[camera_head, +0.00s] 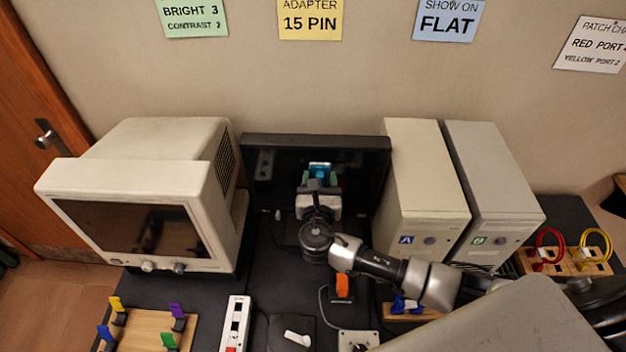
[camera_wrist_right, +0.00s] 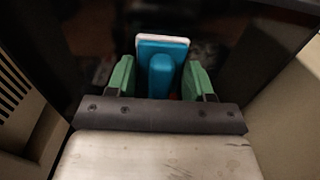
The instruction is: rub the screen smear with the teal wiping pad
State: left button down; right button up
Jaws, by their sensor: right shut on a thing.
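The teal wiping pad (camera_head: 320,168) is in front of the dark flat screen (camera_head: 270,185) at the back middle. My right gripper (camera_head: 319,181) is shut on the pad. In the right wrist view, the green fingers of the right gripper (camera_wrist_right: 160,80) stand either side of the teal handle. The teal pad (camera_wrist_right: 180,45) with a pale edge faces the dark screen (camera_wrist_right: 95,45). I cannot tell whether the pad touches the screen. I cannot make out the smear; the pad and gripper cover part of the screen. My left gripper is not in view.
A beige CRT monitor (camera_head: 140,190) stands left of the screen. Two beige computer towers (camera_head: 425,180) stand close on its right. On the dark table are a peg board (camera_head: 150,330), a white power strip (camera_head: 235,322) and a cable board (camera_head: 565,262).

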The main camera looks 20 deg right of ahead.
aim_at(348, 172)
jog(key=shift+s+d, duration=0.4)
jog(key=shift+d, duration=0.65)
jog(key=shift+s+d, duration=0.45)
jog(key=shift+d, duration=0.6)
jog(key=shift+s+d, duration=0.4)
jog(key=shift+d, duration=0.65)
jog(key=shift+s+a, duration=0.1)
jog(key=shift+a, duration=0.05)
jog(key=shift+s+a, duration=0.25)
jog(key=shift+s, duration=0.3)
jog(key=shift+v, duration=2.2)
jog(key=v, duration=0.3)
jog(key=shift+s, duration=0.1)
